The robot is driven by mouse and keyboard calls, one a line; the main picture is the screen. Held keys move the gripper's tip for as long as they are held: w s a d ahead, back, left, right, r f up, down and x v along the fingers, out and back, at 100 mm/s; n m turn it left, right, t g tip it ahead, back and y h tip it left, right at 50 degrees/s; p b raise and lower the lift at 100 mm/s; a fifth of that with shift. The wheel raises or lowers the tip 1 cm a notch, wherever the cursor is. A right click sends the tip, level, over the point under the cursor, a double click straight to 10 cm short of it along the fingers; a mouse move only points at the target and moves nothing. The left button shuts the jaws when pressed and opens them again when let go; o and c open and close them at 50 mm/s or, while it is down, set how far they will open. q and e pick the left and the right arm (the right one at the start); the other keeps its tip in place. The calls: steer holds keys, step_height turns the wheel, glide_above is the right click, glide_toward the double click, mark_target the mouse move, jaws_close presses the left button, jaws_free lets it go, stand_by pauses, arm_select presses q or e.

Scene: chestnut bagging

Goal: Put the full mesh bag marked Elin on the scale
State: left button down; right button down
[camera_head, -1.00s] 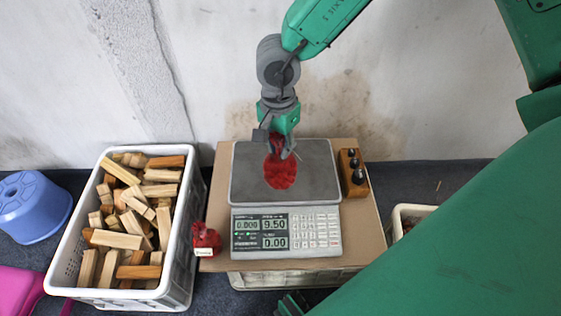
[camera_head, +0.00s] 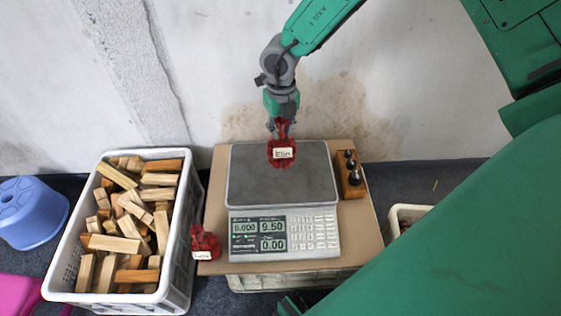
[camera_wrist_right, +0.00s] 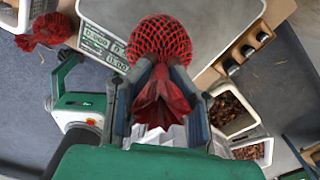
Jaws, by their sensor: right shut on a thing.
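The red mesh bag marked Elin (camera_head: 281,158) hangs below my right gripper (camera_head: 281,128), its white label facing the head camera. My right gripper is shut on the bag's gathered red neck, and the round, full mesh part shows in the wrist view (camera_wrist_right: 160,40). The scale (camera_head: 281,185) has a grey plate, with the bag over the plate's back part. The display reads 0.000, 9.50 and 0.00, and the bag seems to be above the plate. My left gripper is not clearly in view.
Another red mesh bag (camera_head: 205,243) with a small label stands left of the scale's keypad. A wooden block with dark weights (camera_head: 350,172) is right of the plate. A white crate (camera_head: 176,262) of wood pieces stands at left, near a blue stool (camera_head: 30,212).

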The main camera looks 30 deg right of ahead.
mark_target(281, 155)
step_height(281, 155, down, 10)
steer(key=b, duration=0.3)
steer(key=shift+f, duration=0.1)
steer(key=c, duration=1.5)
jaws_free()
steer(key=shift+o, duration=0.2)
